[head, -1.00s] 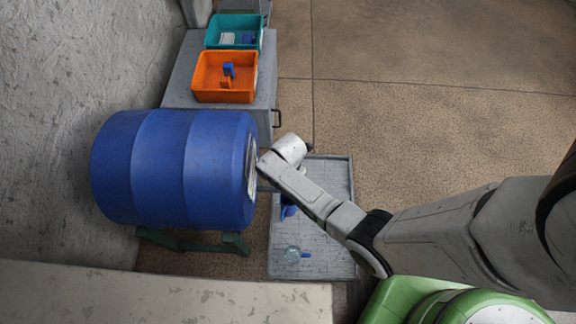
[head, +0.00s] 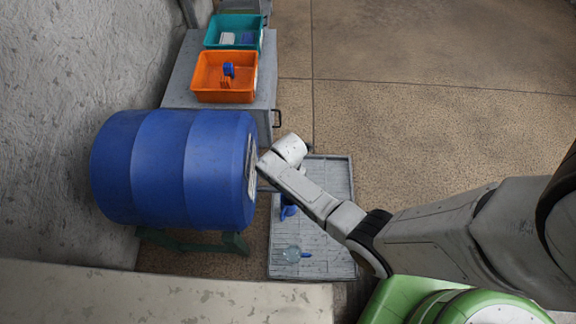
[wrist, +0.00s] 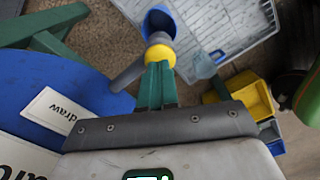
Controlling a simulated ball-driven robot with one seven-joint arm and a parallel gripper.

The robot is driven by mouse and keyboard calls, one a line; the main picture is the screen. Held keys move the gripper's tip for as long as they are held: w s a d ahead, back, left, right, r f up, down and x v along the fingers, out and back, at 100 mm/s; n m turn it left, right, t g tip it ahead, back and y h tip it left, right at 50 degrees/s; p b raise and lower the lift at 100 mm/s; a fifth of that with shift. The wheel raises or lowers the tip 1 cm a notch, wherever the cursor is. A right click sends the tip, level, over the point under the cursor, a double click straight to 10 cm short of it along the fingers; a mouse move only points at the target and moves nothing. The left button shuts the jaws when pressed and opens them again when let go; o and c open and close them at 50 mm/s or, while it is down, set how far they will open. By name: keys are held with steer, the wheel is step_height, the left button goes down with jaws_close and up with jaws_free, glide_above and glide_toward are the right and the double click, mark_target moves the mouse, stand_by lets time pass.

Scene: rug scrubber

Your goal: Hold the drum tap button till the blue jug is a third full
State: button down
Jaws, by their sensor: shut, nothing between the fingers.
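The blue drum (head: 175,168) lies on its side, and my arm reaches to its front face. In the wrist view my gripper (wrist: 158,68) has its green fingers together, with nothing between them. Their tips are at the yellow round button (wrist: 158,53) of the grey drum tap (wrist: 127,75); they look in contact, but how far it is pressed I cannot tell. The blue jug (wrist: 160,22) is just beyond the button. In the head view the blue jug (head: 287,208) stands on the grey tray, partly behind my arm. Its water level and any stream are not visible.
A clear jug with a blue handle (head: 292,254) stands on the grey slatted tray (head: 325,262). Orange (head: 208,94) and teal (head: 211,42) bins sit on a grey cabinet behind the drum. A pale wall top (head: 160,295) runs along the front. Floor at right is open.

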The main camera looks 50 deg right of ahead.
steer(key=shift+f+b, duration=0.95)
steer(key=shift+f, duration=0.25)
stand_by(6.8)
